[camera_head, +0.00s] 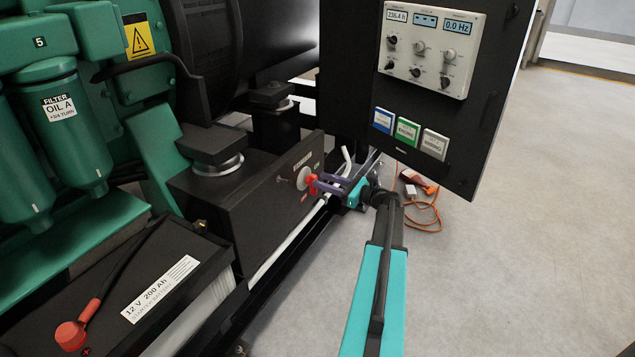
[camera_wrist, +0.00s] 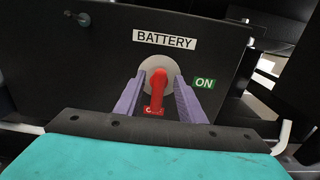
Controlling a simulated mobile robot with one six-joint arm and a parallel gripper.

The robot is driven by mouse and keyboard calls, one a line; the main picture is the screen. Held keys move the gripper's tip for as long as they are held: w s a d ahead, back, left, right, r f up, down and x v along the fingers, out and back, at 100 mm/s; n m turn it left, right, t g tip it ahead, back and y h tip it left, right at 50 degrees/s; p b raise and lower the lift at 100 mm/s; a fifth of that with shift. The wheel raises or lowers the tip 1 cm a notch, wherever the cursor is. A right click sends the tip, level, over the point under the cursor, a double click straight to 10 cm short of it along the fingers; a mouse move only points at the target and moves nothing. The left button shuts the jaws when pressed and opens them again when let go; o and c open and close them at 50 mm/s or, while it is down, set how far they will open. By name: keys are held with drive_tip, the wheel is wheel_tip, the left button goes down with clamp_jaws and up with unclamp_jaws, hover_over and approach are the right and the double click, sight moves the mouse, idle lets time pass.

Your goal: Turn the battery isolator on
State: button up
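The battery isolator is a red handle (camera_wrist: 157,88) on a round grey disc (camera_wrist: 148,64), set in a dark panel under a "BATTERY" label (camera_wrist: 164,39). The handle points down at a red label, partly hidden, that seems to read "OFF". A green "ON" label (camera_wrist: 204,83) is to the right of the disc. In the head view the red handle (camera_head: 311,183) is on the side of the black box. My gripper (camera_wrist: 160,82) has its purple fingers on either side of the handle, with gaps visible on both sides. It also shows in the head view (camera_head: 319,184).
A black control cabinet (camera_head: 488,128) with gauges and knobs hangs to the right above my arm. A 12 V battery (camera_head: 150,270) and green engine parts (camera_head: 62,140) are at left. An orange cable (camera_head: 432,208) lies on the floor behind my gripper. The floor at right is clear.

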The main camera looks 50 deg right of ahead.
drive_tip(key=shift+x, duration=1.2)
